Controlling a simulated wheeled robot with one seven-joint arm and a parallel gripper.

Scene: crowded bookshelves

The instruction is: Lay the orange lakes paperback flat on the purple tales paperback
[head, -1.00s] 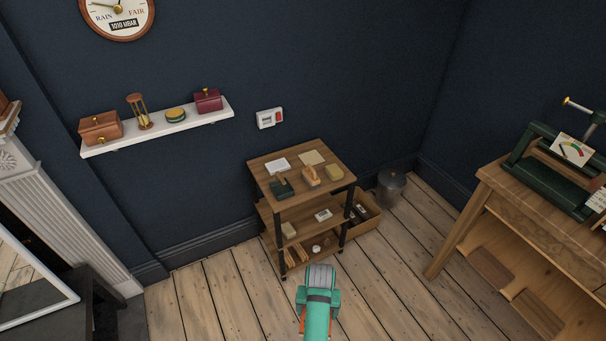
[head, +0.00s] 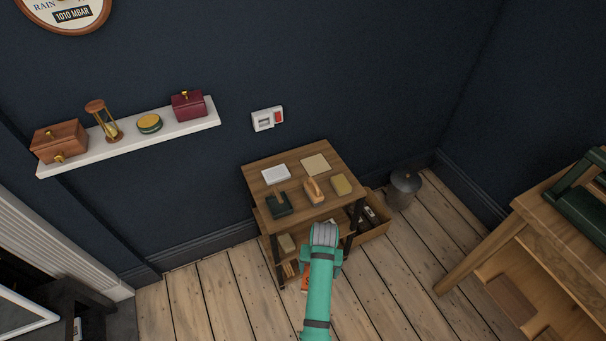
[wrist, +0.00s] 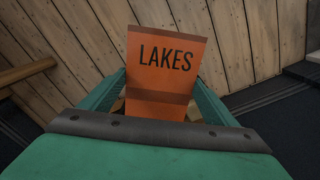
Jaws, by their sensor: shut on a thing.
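The orange lakes paperback (wrist: 165,57) is in my gripper (wrist: 160,88), between the two green fingers, with its LAKES cover facing the wrist camera. In the head view only a small orange bit of the paperback (head: 305,284) shows beside my green arm, low in front of the wooden trolley. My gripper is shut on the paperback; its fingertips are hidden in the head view. I cannot make out the purple tales paperback in any view.
The wooden trolley (head: 262,182) holds a white pad, a tan sheet, a dark green item, an orange-tan item and a yellow block on top. A box (head: 372,232) and a metal bin (head: 404,188) stand right of it. A workbench (head: 560,225) is at right. Bare floor lies in front.

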